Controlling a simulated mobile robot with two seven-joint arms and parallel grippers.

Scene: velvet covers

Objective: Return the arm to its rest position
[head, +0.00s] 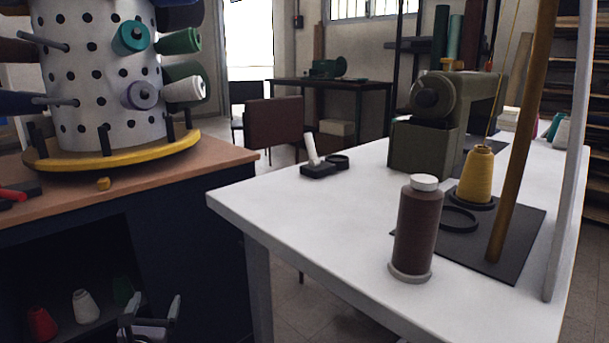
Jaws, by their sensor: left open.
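My left gripper (150,312) shows at the bottom left edge of the head view, low in front of the dark cabinet. Its two fingers stand apart with nothing seen between them. The rest of the left arm is out of the picture. My right gripper is not in view. A brown thread spool (416,230) with a white cap stands upright on the white table (310,220), well apart from the left gripper.
A white pegged drum (95,75) with spools stands on the wooden counter (150,182). Cones sit on a shelf (75,325) beside the gripper. A sewing machine (425,145), a yellow cone (474,180) and a dark mat (520,225) are on the white table.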

